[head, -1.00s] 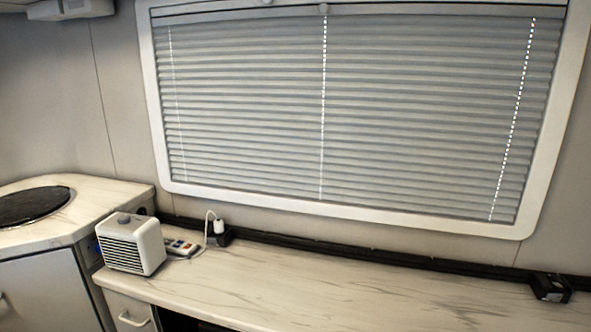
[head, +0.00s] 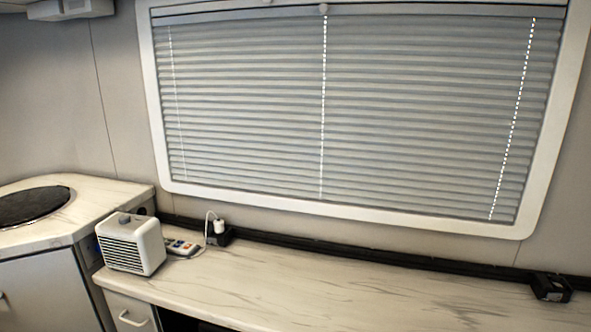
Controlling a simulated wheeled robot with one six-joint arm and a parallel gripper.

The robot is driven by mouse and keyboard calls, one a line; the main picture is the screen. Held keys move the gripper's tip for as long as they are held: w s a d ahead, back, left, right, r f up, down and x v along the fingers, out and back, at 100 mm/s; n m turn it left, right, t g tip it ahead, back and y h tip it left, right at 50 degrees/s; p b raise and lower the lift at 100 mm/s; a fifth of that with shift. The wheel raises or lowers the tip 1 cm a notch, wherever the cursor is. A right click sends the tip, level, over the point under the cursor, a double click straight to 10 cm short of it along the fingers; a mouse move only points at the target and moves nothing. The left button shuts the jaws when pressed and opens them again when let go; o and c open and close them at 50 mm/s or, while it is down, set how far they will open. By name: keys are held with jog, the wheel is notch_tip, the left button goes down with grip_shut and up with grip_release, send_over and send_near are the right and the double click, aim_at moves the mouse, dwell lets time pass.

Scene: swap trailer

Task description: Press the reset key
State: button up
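A small flat device with several coloured keys (head: 181,247) lies on the marble-look counter, just right of a white box-shaped unit with a slatted front and a knob on top (head: 132,243). The keys are too small to read, so I cannot tell which one is the reset key. The white unit hides part of the device's left side. My gripper is not in view.
A white plug on a cord sits in a black socket block (head: 218,235) behind the keyed device. The counter (head: 300,285) is clear to the right, up to a black box (head: 551,287). A dark round hob or lid (head: 34,206) is at left. A blind-covered window (head: 350,115) is above.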

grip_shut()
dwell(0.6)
